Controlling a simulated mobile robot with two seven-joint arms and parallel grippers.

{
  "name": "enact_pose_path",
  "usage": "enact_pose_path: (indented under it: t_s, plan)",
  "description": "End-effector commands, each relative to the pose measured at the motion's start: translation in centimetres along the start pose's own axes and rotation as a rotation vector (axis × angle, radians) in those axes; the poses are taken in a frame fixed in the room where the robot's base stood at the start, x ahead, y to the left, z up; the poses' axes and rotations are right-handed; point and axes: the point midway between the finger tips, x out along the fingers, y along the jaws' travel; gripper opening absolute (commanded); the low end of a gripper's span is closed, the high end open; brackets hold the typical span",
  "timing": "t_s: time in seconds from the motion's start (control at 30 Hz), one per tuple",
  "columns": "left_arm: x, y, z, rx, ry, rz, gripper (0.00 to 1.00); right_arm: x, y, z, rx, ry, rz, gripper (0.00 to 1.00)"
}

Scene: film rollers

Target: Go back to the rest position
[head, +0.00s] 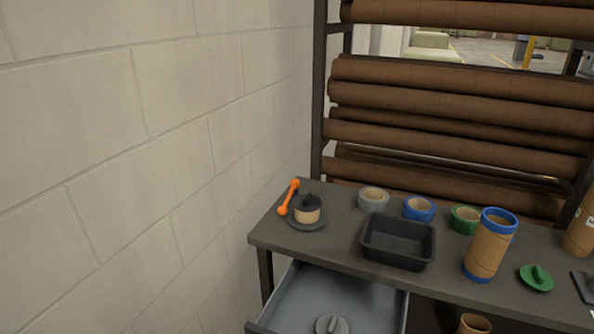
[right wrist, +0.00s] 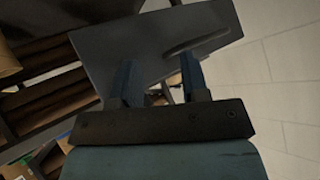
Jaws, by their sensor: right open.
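My right gripper (right wrist: 157,72) shows in the right wrist view with its two blue fingers apart and nothing between them. A dark grey flat panel (right wrist: 150,40) with a raised ridge lies beyond the fingertips; I cannot tell what it is or whether they touch. Neither gripper shows in the head view, and my left gripper is in no view.
The table (head: 340,225) stands by a white block wall (head: 150,150). It holds a black tray (head: 365,250), tape rolls, a blue-rimmed tube (head: 487,247) and a green lid (head: 536,280). An open drawer (head: 290,310) juts out below, with a grey lid (head: 331,325) inside.

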Motion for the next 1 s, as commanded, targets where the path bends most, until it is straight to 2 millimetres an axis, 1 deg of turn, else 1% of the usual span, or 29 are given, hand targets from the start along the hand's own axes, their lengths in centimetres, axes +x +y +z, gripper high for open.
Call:
enact_pose_path:
  t_s: [0.03, 0.2, 0.27, 0.47, 0.6, 0.7, 0.8, 0.87, 1.0]
  plan:
    - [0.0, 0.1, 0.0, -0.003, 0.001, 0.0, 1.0, -0.9, 0.8, 0.9, -0.027, 0.019, 0.024, 0.41]
    - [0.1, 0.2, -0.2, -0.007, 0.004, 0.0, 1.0, -3.9, 3.4, 2.9, -0.164, 0.084, 0.113, 0.41]
    - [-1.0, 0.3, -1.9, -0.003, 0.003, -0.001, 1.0, -5.1, 2.9, 1.0, -0.175, 0.092, 0.114, 0.41]
    - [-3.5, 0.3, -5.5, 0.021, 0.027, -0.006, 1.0, -7.5, 2.0, -1.6, -0.189, 0.096, 0.116, 0.41]
    - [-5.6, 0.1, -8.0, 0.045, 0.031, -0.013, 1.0, -9.7, 1.2, -3.8, -0.203, 0.102, 0.12, 0.41]
    - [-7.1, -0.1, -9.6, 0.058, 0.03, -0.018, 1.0, -11.4, 0.7, -5.5, -0.214, 0.106, 0.123, 0.41]
    - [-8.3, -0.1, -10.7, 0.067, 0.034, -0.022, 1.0, -12.6, 0.3, -6.8, -0.224, 0.111, 0.126, 0.41]
    - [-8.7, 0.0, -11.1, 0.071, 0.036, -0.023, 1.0, -13.0, 0.2, -7.1, -0.229, 0.113, 0.127, 0.41]
    - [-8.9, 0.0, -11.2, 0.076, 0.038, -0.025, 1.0, -13.3, 0.2, -7.4, -0.234, 0.116, 0.128, 0.41]
